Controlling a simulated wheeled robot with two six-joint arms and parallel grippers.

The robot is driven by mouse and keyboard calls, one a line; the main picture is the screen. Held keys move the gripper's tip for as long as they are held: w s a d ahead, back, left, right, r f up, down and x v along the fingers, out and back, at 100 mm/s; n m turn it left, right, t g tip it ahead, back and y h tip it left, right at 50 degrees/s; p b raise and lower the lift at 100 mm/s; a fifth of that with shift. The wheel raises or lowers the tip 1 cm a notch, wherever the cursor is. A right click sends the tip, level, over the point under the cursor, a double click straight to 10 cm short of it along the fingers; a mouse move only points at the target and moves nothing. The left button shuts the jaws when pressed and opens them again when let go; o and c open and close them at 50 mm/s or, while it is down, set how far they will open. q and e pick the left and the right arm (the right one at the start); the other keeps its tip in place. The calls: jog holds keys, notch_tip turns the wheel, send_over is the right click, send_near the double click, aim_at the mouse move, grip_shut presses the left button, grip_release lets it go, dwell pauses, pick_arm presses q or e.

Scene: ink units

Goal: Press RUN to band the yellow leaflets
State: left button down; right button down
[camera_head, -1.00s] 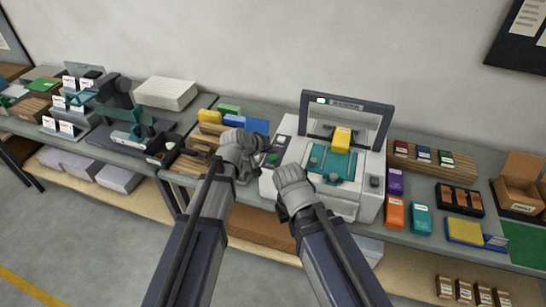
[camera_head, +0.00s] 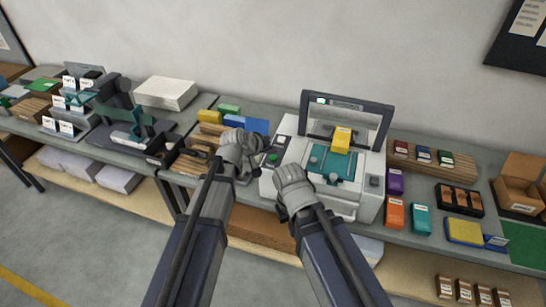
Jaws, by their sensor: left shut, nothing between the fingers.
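The banding machine (camera_head: 352,205) is a light grey box with a dark arch over it and a green light at the arch's top left. The yellow leaflets (camera_head: 341,139) stand as a small stack under the arch, at the back of the teal bed (camera_head: 330,164). A round green button (camera_head: 271,159) sits on the machine's left panel; its label is too small to read. My left gripper (camera_head: 264,151) is shut and empty, its tip close to the green button; I cannot tell whether they touch. My right gripper is at the machine's front left, its fingers hidden behind its wrist.
Yellow, green and blue stacks (camera_head: 257,126) lie behind my left gripper. Purple, orange and teal boxes (camera_head: 421,219) stand right of the machine, with a black tray (camera_head: 459,200) beyond. A cardboard box (camera_head: 519,187) is at the far right.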

aim_at(272, 159)
pick_arm(q)
jog(key=shift+f, duration=0.1)
jog(key=shift+f+b, duration=0.35)
jog(key=shift+b, duration=0.05)
jog(key=shift+f+b, duration=0.5)
dwell(0.8)
jog(key=shift+r, duration=0.15)
dwell(0.3)
jog(key=shift+r+p, duration=0.8)
jog(key=shift+p, duration=0.1)
jog(key=shift+r, duration=0.1)
notch_tip(272, 159, up, 5)
jog(key=p, duration=0.5)
